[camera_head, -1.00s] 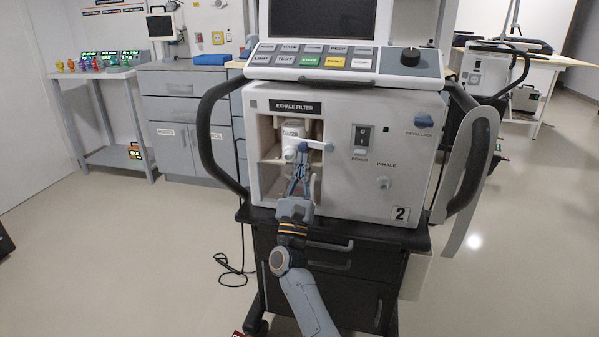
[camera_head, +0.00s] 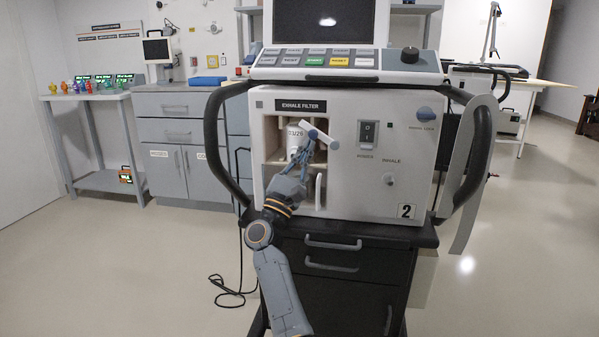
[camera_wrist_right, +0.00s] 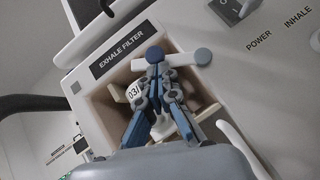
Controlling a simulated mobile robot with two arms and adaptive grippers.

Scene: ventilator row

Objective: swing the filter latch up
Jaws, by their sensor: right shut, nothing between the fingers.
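The filter latch (camera_head: 325,141) is a white bar with blue ends at the front of the exhale filter bay. In the head view it slants, its left end higher than its right. In the right wrist view the latch (camera_wrist_right: 181,62) runs from a blue knob at the fingertips to a blue disc on the right. My right gripper (camera_head: 311,140) is shut and empty, its tips at the knob; it also shows in the right wrist view (camera_wrist_right: 155,68). Contact is hard to tell. A white filter (camera_head: 294,134) stands behind, partly hidden. My left gripper is out of view.
The ventilator (camera_head: 350,200) stands on a dark drawer cart (camera_head: 345,262), with black side handles (camera_head: 212,140). The power switch (camera_head: 368,134) and inhale port (camera_head: 389,179) are right of the bay. Floor is open on both sides.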

